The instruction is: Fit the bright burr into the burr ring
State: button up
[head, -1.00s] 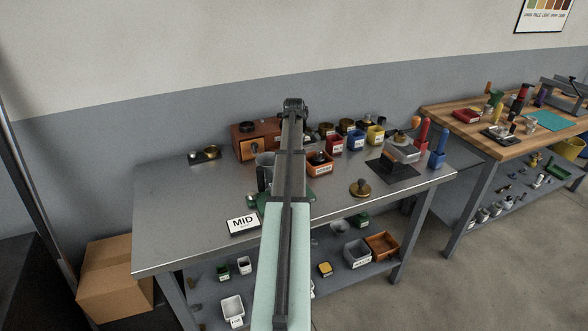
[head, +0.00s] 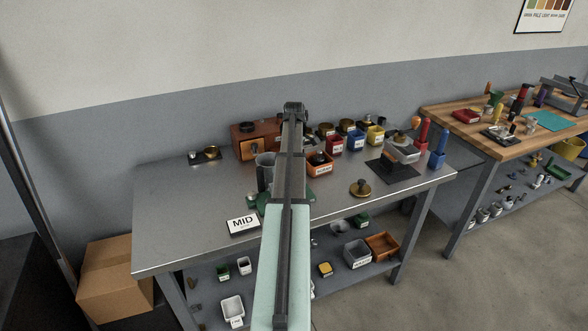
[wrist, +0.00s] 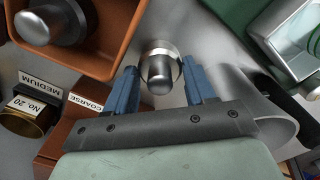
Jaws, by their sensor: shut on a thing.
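In the wrist view my gripper (wrist: 160,66) has its two blue fingers on either side of a bright, round metal piece with a shiny stub, which looks like the bright burr (wrist: 160,80). It is shut on this piece. My own arm hides the gripper and the piece in the head view. I cannot pick out the burr ring with certainty; a dark holder with a brass ring (head: 212,152) stands at the back left of the steel bench (head: 180,215).
An orange bin (head: 320,170) holding a dark, knobbed piece is close by; it also shows in the wrist view (wrist: 125,58). A grey metal cup (head: 264,172) and a green body (wrist: 222,22) are near the gripper. A MID sign (head: 243,224) stands at the front.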

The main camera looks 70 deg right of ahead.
notch_tip(320, 180, up, 9)
jog(key=shift+f, duration=0.1)
jog(key=shift+w+r, duration=0.15)
jog(key=shift+r, duration=0.2)
jog(key=w+d+r, duration=0.3)
jog(key=w+r, duration=0.3)
jog(key=w, duration=0.5)
jog(key=w+d+r, duration=0.3)
jog(key=w+r, duration=0.2)
jog(key=w, duration=0.7)
jog(key=shift+d+f, duration=0.15)
jog(key=shift+f, duration=4.45)
jog(key=shift+f, duration=0.15)
